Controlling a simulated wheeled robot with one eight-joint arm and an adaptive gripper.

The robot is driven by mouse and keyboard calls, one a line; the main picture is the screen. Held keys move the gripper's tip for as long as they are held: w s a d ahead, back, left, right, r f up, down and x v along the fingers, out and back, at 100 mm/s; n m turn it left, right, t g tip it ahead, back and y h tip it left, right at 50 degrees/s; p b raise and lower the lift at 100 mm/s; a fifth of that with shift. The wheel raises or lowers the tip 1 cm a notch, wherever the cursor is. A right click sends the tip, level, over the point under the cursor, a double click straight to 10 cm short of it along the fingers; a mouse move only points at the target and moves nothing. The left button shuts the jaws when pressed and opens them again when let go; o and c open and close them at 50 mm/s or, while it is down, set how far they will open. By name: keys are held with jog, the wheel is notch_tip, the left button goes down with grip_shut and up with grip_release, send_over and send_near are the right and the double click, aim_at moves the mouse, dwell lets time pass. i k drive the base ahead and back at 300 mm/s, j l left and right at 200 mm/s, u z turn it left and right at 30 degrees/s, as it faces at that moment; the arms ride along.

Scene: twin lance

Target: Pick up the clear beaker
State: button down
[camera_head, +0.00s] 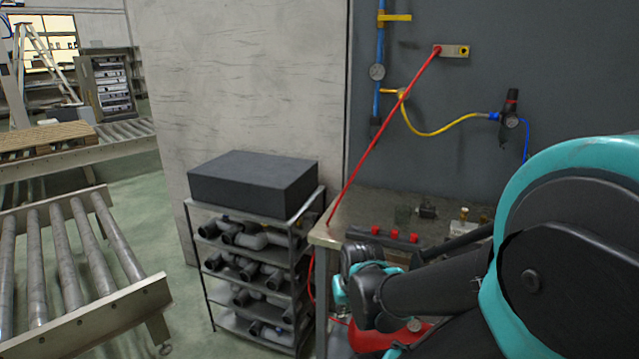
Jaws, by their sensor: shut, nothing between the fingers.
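A small, dark, see-through vessel (402,214) stands on the metal workbench (350,207) at the right, towards the wall. It may be the clear beaker, but it is too small and dim to be sure. My teal and black arm reaches in from the right and covers much of the bench's front and right part. I cannot make out my gripper's fingers; they are hidden or out of the picture.
A wire shelf (207,285) with grey pipe fittings and a dark box (252,182) on top stands left of the bench. A red hose (385,130) slants across the bench's left end. Small parts and a black bar with red pieces (382,234) lie on the bench. A roller conveyor (75,260) stands left.

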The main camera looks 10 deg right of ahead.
aim_at(402, 213)
jog(key=z, duration=0.8)
